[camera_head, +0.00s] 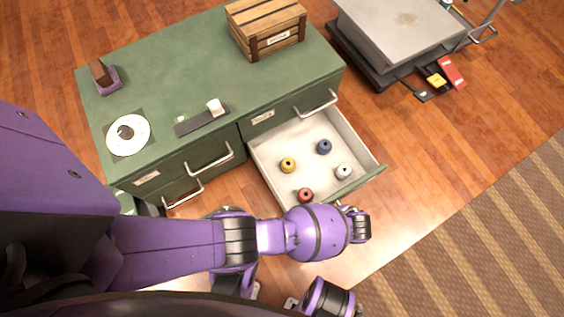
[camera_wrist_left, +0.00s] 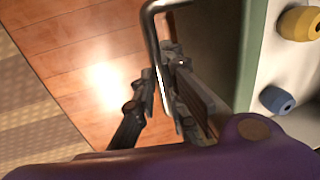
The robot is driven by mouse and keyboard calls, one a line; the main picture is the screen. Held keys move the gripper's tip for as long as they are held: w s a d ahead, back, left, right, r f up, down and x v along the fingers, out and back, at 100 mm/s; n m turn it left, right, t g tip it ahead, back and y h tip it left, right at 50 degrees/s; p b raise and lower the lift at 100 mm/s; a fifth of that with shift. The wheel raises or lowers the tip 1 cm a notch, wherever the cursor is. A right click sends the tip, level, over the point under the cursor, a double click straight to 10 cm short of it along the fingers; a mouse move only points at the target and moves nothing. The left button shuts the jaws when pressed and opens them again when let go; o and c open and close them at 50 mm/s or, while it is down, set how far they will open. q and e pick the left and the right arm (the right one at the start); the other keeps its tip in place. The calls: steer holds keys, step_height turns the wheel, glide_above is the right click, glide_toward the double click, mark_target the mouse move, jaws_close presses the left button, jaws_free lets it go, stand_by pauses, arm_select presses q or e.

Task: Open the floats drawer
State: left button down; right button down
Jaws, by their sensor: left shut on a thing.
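The floats drawer (camera_head: 374,173) is pulled well out of the green cabinet, and its pale inside shows. In it stand a yellow float (camera_head: 288,165), a blue float (camera_head: 324,147), a white float (camera_head: 343,171) and a red float (camera_head: 305,195). In the left wrist view, my left gripper (camera_wrist_left: 170,78) is shut on the drawer's metal handle (camera_wrist_left: 149,28), with the drawer front beside it. The yellow float (camera_wrist_left: 300,24) and the blue float (camera_wrist_left: 277,100) also show there. In the head view my left wrist hides most of the handle. My right gripper is not clearly seen.
The green cabinet (camera_head: 180,75) carries a wooden crate (camera_head: 270,42), a white disc (camera_head: 127,134), a dark strip with a white block and a purple holder (camera_head: 108,80). A grey platform cart (camera_head: 400,25) stands at upper right. Wooden floor (camera_head: 440,140) is free right of the drawer.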

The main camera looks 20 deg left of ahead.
arm_select(q)
steer(key=c, duration=1.8)
jaws_free()
steer(key=shift+w+f, duration=0.1)
steer(key=shift+c, duration=0.2)
step_height(320, 180, up, 12)
steer(key=s+d, duration=0.1)
steer(key=shift+s+d, duration=0.25)
steer(key=shift+d, duration=0.1)
steer(key=shift+f, duration=0.1)
